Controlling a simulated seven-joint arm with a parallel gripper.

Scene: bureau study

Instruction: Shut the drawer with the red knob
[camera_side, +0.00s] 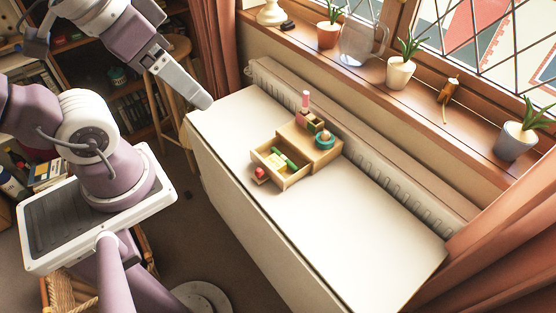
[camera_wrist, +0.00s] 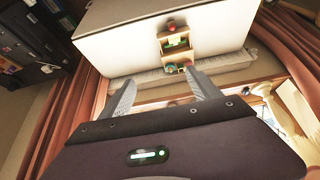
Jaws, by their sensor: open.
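A small wooden drawer unit (camera_side: 325,156) stands on the white table. Its drawer (camera_side: 297,178) is pulled out toward the front left, and a red knob (camera_side: 260,173) is on its front. Yellow and green items lie inside the drawer. In the wrist view, the red knob (camera_wrist: 170,22) and open drawer (camera_wrist: 189,42) show small, beyond my fingers. My gripper (camera_side: 208,103) is in the air near the table's far left corner, apart from the drawer. In the wrist view, my gripper (camera_wrist: 165,88) has its two fingers spread with nothing between them.
A pink item (camera_side: 305,98) and a teal ring (camera_side: 323,138) sit on top of the unit. The white table (camera_side: 340,240) is otherwise bare. A radiator (camera_side: 375,157) runs behind it, below a sill with potted plants (camera_side: 400,72) and a glass jug (camera_side: 360,42).

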